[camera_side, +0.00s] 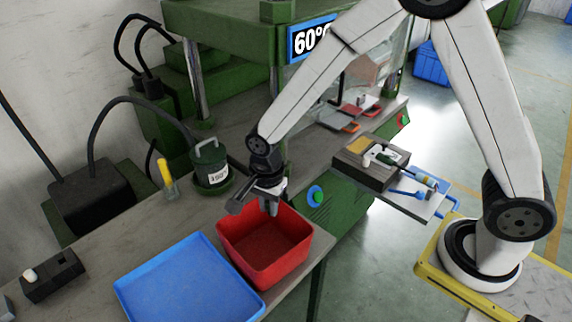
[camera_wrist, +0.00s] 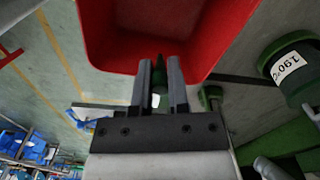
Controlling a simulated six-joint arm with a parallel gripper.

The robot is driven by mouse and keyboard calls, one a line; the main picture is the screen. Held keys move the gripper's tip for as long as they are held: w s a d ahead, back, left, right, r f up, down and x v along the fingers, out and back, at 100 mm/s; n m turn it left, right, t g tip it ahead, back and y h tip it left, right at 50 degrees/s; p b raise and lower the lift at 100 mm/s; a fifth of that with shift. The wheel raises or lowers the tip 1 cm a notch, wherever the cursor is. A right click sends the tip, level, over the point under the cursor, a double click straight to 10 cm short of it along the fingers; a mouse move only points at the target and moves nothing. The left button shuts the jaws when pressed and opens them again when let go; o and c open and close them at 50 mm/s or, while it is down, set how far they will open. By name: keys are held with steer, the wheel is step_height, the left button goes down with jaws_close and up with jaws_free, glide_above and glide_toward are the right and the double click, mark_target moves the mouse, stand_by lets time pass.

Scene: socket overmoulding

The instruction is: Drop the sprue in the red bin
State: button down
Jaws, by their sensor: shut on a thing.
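The red bin (camera_side: 264,247) stands on the bench and looks empty in the side view. My gripper (camera_side: 272,208) points down over the bin's back part, with its fingertips near rim height. In the wrist view my gripper (camera_wrist: 160,82) is shut on the sprue (camera_wrist: 159,72), a small dark green piece between the fingers. The fingers hide most of the sprue, and it cannot be made out in the side view. The red bin (camera_wrist: 165,25) fills the upper middle of the wrist view, beyond the fingertips.
A blue tray (camera_side: 190,283) lies left of the bin. The green press (camera_side: 225,15) rises at the back. A small fixture (camera_side: 372,162) sits to the right.

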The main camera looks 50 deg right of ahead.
steer(key=shift+f, duration=2.35)
steer(key=c, duration=0.5)
jaws_free()
steer(key=shift+c, duration=0.2)
steer(key=shift+r, duration=0.15)
steer(key=shift+r, duration=3.8)
steer(key=shift+d, duration=0.15)
